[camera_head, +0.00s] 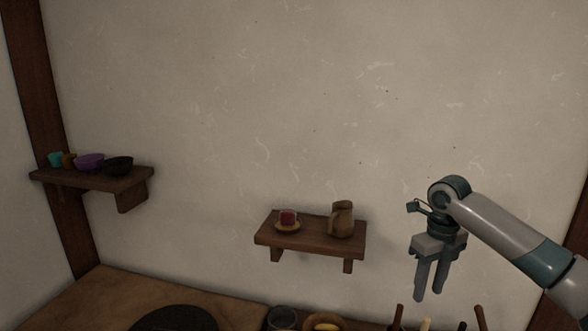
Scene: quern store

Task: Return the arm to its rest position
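My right gripper (431,281) hangs in the air at the right of the head view, with its fingers pointing down. Its two fingers stand apart with nothing visible between them. My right arm (505,232) comes in from the right edge. The gripper is to the right of the middle wall shelf and appears apart from it. My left gripper and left arm are not in the picture.
A left shelf (105,182) holds several bowls and cups. Below are a brown surface (110,295), a dark round thing (175,319) and several upright handles (480,318).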

